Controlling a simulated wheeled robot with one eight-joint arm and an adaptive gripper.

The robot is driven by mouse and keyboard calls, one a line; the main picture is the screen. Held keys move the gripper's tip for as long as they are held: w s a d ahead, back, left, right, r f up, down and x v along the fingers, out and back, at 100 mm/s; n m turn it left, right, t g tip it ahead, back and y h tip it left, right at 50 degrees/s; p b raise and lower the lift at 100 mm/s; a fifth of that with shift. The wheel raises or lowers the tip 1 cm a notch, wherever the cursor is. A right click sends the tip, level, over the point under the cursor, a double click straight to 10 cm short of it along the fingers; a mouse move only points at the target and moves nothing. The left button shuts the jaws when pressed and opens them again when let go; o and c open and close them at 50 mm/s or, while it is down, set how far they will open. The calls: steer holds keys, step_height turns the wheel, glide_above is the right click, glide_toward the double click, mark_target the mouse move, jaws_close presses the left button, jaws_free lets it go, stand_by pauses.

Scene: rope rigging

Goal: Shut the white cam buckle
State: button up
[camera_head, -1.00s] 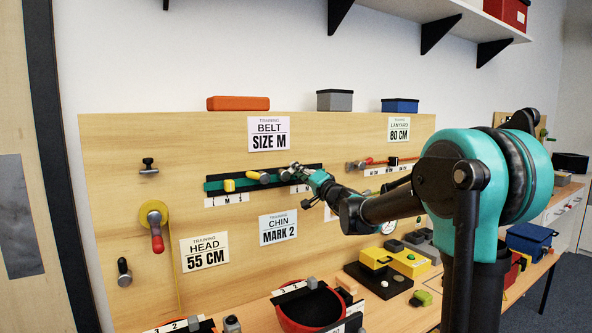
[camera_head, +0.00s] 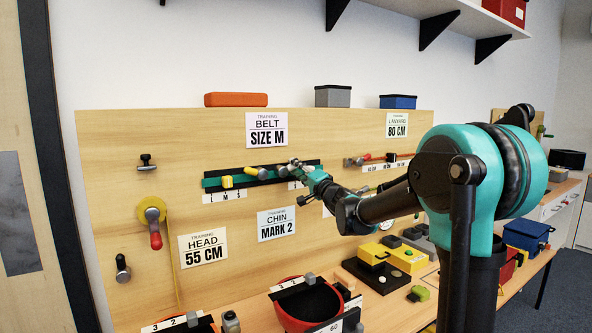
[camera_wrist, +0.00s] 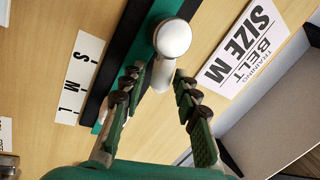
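A white rounded knob on a pale stem (camera_wrist: 172,40) stands out from the teal belt strap in the wrist view. It looks like the lever of the white cam buckle; the buckle body beneath is mostly hidden. My gripper (camera_wrist: 156,82) is open, with one finger on each side of the stem. In the head view my gripper (camera_head: 300,170) is at the right part of the belt strap (camera_head: 212,182), beside a yellow lever (camera_head: 256,171) and a grey end piece (camera_head: 281,168).
A yellow slider (camera_head: 227,182) sits on the strap above the S M L label (camera_wrist: 78,80). The BELT SIZE M sign (camera_head: 267,130) hangs just above. A red lanyard (camera_head: 375,157) is to the right. Bench items, including a red bowl (camera_head: 284,316), stand below.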

steer(key=shift+o, duration=0.5)
steer(key=v, duration=1.2)
